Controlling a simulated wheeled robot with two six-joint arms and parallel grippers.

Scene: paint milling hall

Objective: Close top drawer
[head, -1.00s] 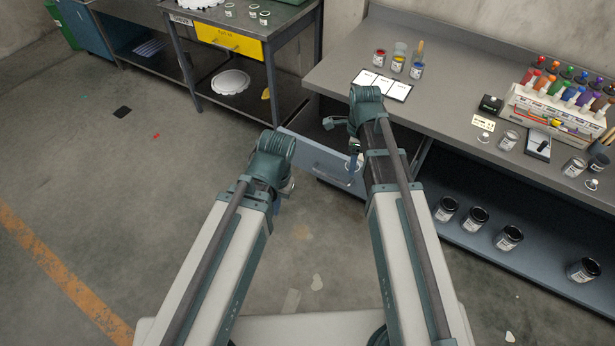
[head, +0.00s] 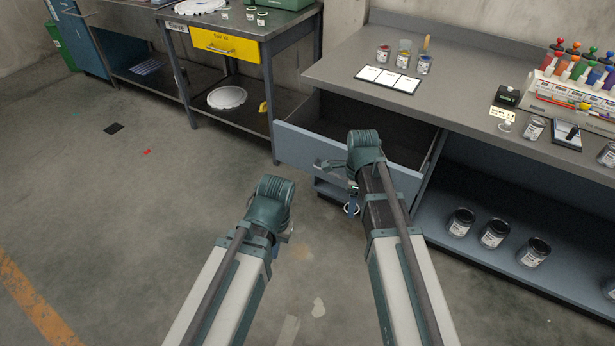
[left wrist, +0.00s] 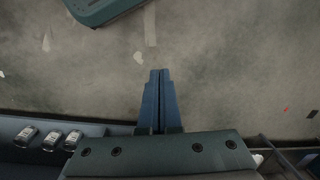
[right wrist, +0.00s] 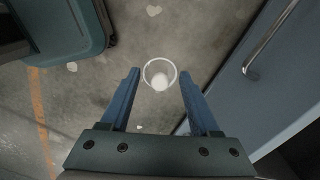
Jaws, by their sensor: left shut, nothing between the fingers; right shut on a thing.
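The top drawer (head: 335,160) of the grey workbench stands open, its blue-grey front pulled out from under the bench top and its dark inside showing. In the right wrist view a blue-grey front with a metal bar handle (right wrist: 270,45) lies to the right of my gripper. In the head view, that gripper is in front of the drawer, partly hidden by my arm. My left gripper (left wrist: 152,78) is shut and empty, over bare floor, left of the drawer.
A table with a yellow drawer (head: 225,42) stands at the back left.

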